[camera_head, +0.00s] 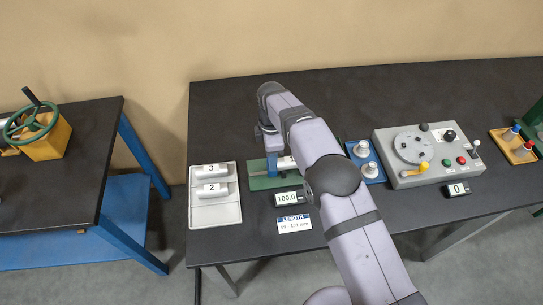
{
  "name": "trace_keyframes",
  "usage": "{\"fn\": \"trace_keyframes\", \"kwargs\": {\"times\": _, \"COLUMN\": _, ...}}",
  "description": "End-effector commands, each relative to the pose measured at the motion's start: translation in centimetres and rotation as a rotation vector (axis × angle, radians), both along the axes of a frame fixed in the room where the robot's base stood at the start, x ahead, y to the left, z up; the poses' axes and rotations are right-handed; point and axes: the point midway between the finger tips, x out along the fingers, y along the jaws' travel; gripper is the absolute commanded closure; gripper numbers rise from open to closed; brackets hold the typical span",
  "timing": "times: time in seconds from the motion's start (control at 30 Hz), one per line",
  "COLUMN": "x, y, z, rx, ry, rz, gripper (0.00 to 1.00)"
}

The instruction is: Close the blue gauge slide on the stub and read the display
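The length gauge has a green base (262,182) near the middle of the dark table. A small blue part (272,164), which looks like the slide, stands on it, and a pale stub (286,163) shows just right of it, partly behind my arm. I cannot tell whether slide and stub touch. The gauge display (287,198) in front reads 100.0. My gripper (268,149) points down at the gauge from above, at the slide's end. Its fingers are small and mostly hidden, so their opening does not show.
A light tray (226,217) left of the gauge holds stubs marked 3 and 2. A LENGTH card (294,224) lies in front. Right are a blue plate (371,176) with metal weights and a grey control box (411,180). A handwheel (30,122) is on the left table.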

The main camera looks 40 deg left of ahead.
Motion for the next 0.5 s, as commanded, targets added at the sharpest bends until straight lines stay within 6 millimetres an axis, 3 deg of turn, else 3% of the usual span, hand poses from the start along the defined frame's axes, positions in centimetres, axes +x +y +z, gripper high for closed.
{"fn": "trace_keyframes", "kwargs": {"times": 0.03, "x": -0.03, "y": -0.04, "z": -0.17, "rx": -0.001, "ry": 0.001, "rz": 0.000, "gripper": 0.81}}
{"fn": "trace_keyframes", "kwargs": {"times": 0.1, "x": -0.04, "y": -0.05, "z": -0.19, "rx": -0.001, "ry": 0.001, "rz": 0.000, "gripper": 0.98}}
{"fn": "trace_keyframes", "kwargs": {"times": 0.13, "x": -0.04, "y": -0.05, "z": -0.19, "rx": -0.001, "ry": 0.001, "rz": 0.000, "gripper": 1.00}}
{"fn": "trace_keyframes", "kwargs": {"times": 0.5, "x": 0.04, "y": -0.19, "z": -0.28, "rx": -0.004, "ry": 0.002, "rz": 0.000, "gripper": 1.00}}
